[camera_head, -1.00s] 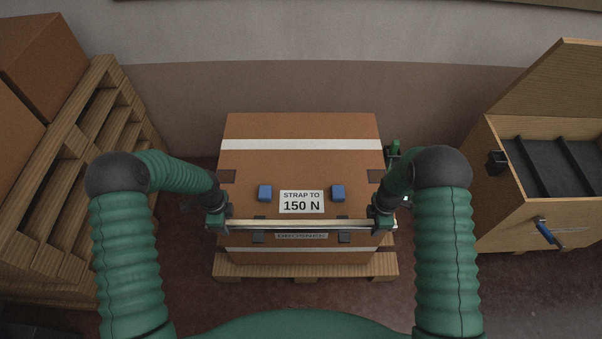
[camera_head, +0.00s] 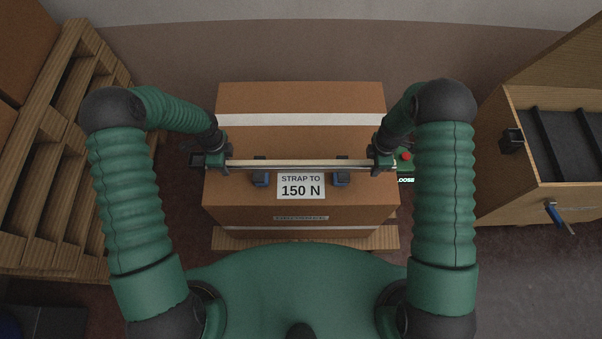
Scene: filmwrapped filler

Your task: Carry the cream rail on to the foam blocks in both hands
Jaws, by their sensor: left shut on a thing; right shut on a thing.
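The cream rail (camera_head: 300,163) lies level across the picture, above the top of the brown carton (camera_head: 300,105). My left gripper (camera_head: 219,160) is shut on its left end and my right gripper (camera_head: 380,161) is shut on its right end.
The carton stands on a wooden pallet (camera_head: 225,242). A red button (camera_head: 406,156) and a lit green sign show beside my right gripper. Stacked pallets (camera_head: 60,140) stand at left. An open wooden crate (camera_head: 505,200) with dark dividers stands at right.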

